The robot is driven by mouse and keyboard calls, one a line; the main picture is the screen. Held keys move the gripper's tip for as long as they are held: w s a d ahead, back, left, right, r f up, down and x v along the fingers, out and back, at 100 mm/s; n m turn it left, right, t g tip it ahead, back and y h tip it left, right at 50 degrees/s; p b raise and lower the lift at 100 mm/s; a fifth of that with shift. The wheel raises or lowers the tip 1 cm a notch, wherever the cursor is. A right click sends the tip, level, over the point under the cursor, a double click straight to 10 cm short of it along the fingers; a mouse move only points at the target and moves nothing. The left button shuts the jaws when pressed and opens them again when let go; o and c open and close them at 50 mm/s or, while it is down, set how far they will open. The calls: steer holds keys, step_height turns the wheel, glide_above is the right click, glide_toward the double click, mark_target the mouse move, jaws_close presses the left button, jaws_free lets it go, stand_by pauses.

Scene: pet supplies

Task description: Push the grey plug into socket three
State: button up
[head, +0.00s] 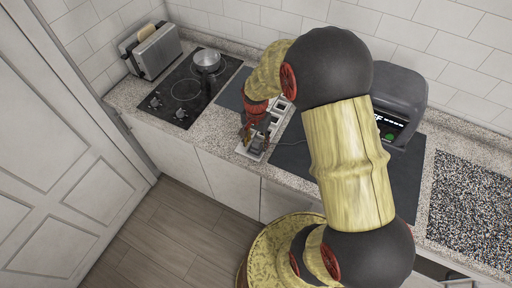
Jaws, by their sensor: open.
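A pale power strip (250,152) with several square sockets lies on the counter near its front edge, running back and to the right. My red gripper (251,138) is open over the strip's left side and covers part of it. I cannot tell from here whether the fingers touch anything. I cannot make out the grey plug; it may be hidden behind the gripper or my arm. Which socket is number three cannot be read at this size.
A black cooktop (176,108) with a metal pot (206,61) is left of the strip, with a toaster (155,50) beyond. A dark mat (292,162) lies to the right. A black appliance (401,92) stands at the back right, partly behind my arm.

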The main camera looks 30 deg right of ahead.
steer(key=shift+d+f, duration=0.1)
steer(key=shift+f, duration=0.45)
steer(key=shift+c, duration=0.6)
steer(key=c, duration=1.1)
steer(key=shift+r, duration=0.1)
